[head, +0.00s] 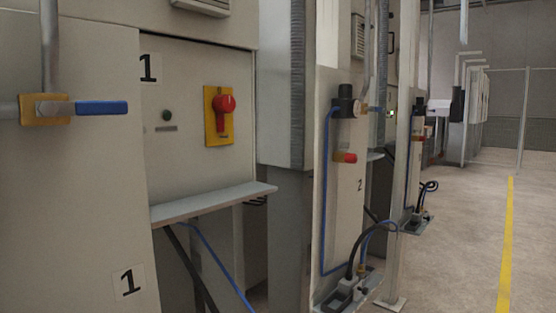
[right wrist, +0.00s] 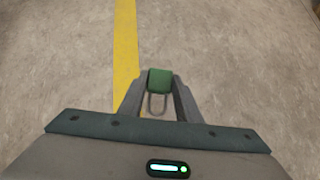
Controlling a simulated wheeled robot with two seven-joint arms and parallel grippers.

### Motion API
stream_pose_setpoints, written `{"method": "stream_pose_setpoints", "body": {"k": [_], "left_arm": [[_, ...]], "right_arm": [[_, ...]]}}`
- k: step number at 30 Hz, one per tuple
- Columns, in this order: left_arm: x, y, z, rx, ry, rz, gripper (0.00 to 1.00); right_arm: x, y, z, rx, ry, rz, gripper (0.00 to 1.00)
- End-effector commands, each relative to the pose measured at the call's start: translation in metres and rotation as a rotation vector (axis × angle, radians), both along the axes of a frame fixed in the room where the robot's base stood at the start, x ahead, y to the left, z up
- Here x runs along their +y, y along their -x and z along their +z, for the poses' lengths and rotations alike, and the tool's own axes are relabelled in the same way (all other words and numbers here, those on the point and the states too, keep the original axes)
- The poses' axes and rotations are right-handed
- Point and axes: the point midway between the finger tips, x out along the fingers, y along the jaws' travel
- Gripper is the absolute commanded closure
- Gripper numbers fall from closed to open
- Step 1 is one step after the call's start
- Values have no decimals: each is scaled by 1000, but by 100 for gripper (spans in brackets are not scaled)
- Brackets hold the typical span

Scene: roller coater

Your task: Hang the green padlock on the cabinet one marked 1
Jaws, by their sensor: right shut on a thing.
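The green padlock (right wrist: 160,81) is between the fingertips of my right gripper (right wrist: 159,86) in the right wrist view. The gripper is shut on its green body, and the metal shackle points back toward the palm. The floor lies below it. In the head view, the cabinet marked 1 (head: 185,75) stands at the left. It has a red rotary switch (head: 223,103) on a yellow plate (head: 211,134), and a narrow shelf (head: 210,203) below. Neither gripper is in the head view, and the padlock is not seen there.
A pipe valve with a blue handle (head: 102,108) juts out at the far left, on a front panel also labelled 1. A cabinet marked 2 (head: 345,205) with hoses stands to the right. Open floor with a yellow line (head: 507,230) lies at the right.

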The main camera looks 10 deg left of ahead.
Motion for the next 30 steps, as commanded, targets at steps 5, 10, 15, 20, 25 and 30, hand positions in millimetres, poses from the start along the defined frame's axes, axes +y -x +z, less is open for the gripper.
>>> {"method": "stream_pose_setpoints", "body": {"k": [5,10,15,20,25,30], "left_arm": [[0,0,0,0,0,0,46],[0,0,0,0,0,1,46],[0,0,1,-1,0,1,46],[0,0,1,-2,-1,0,46],[0,0,1,-2,-1,0,46],[0,0,1,-2,-1,0,46]], "right_arm": [[0,0,0,-1,1,0,98],[0,0,0,-1,1,0,98],[0,-3,2,-2,1,1,98],[1,-19,16,-6,1,1,98],[8,-56,50,-10,1,6,98],[22,-107,104,-12,2,23,98]]}}
